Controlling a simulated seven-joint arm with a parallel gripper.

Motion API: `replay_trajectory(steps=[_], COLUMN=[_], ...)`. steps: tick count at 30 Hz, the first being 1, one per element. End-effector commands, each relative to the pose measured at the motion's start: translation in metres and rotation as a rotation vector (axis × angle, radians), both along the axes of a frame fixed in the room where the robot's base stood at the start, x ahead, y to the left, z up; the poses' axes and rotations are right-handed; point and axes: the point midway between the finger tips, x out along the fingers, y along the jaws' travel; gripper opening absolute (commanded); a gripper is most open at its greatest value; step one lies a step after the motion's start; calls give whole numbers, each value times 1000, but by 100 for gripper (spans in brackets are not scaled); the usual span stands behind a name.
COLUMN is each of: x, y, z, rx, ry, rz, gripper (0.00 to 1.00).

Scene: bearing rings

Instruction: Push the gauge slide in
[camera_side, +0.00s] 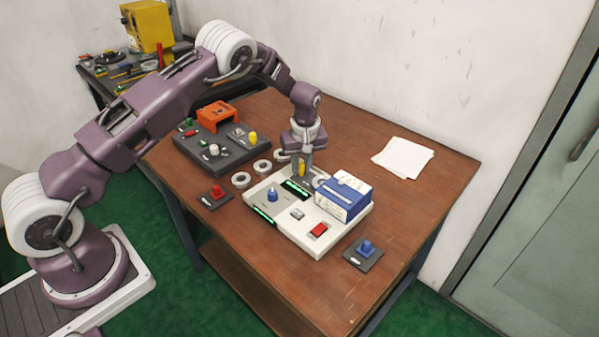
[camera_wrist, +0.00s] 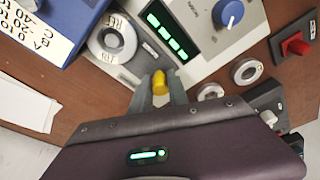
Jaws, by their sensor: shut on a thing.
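The gauge (camera_side: 283,232) is a white panel unit on the table, with a blue knob (camera_side: 272,194), a green-lit display (camera_side: 296,188) and a red switch (camera_side: 318,230). The display also shows in the wrist view (camera_wrist: 168,32). A grey slide (camera_wrist: 128,74) sticks out from the gauge's edge, beside the blue box part (camera_side: 343,198). A metal ring (camera_wrist: 112,38) with markings lies on the slide. A yellow knob (camera_wrist: 160,82) stands at the slide's outer end. My gripper (camera_wrist: 161,88) is shut on the yellow knob, one finger on each side; how far the slide is out is unclear.
Loose rings (camera_side: 240,180) lie left of the gauge. A dark tray (camera_side: 215,148) with an orange part stands behind them.

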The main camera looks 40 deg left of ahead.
Motion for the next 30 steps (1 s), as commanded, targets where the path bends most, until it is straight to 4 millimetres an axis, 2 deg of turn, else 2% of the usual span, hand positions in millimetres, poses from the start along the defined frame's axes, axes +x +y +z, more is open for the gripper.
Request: replay_trajectory(steps=[21,30], x=[0,0], y=[-56,-62], z=[1,1], rx=[0,-1], ry=[-1,-2], rz=[-1,-1], gripper=[0,0])
